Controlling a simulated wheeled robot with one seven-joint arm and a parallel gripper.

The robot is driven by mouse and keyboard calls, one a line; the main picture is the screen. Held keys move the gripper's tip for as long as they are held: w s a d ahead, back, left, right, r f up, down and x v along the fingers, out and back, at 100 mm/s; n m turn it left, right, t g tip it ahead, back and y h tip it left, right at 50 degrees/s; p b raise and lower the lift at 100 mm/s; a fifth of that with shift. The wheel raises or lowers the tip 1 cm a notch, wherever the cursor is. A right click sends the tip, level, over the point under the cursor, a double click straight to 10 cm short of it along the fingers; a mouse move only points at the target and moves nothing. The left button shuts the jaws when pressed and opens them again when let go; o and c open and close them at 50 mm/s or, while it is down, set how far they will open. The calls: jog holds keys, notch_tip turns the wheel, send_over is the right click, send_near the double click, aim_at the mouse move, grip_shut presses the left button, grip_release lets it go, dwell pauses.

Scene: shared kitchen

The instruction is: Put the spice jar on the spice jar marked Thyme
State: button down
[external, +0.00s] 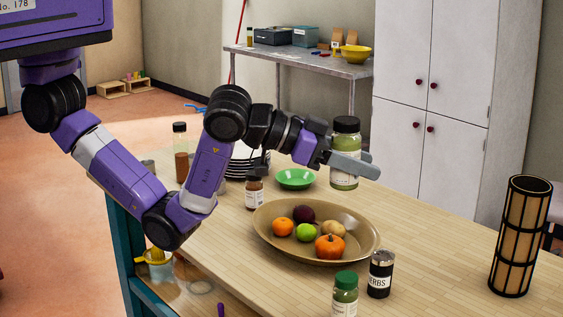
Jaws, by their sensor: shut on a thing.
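My gripper (368,165) is shut on a spice jar (345,143) with a black lid and green contents. It holds the jar upright in the air, above the far side of the large tan plate. No label reading Thyme is legible, so I cannot tell which jar bears that mark. A small dark-lidded jar (254,191) with a pale label stands left of the plate. A green-lidded jar (345,294) stands at the front, beside a dark tin (381,274) whose visible letters read "ERBS". A taller brown-filled jar (181,152) stands at the far left.
The tan plate (270,247) holds several fruits and vegetables on the wooden table (440,245). A green bowl (295,179) and stacked plates (248,160) stand behind it. A tall dark-framed cylinder (520,236) stands at the right. Table space between plate and cylinder is clear.

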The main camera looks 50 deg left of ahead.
notch_tip(320, 180, down, 20)
jog(key=w+n+t+y+p, duration=0.1)
jog(key=w+n+y+p, duration=0.1)
jog(key=shift+w+r+n+t+y, duration=0.15)
jog(key=shift+r+n+t+y, duration=0.05)
jog(key=shift+n+t+y, duration=0.2)
dwell(0.3)
jog(key=shift+f, duration=0.15)
jog(key=c, duration=0.7)
grip_release()
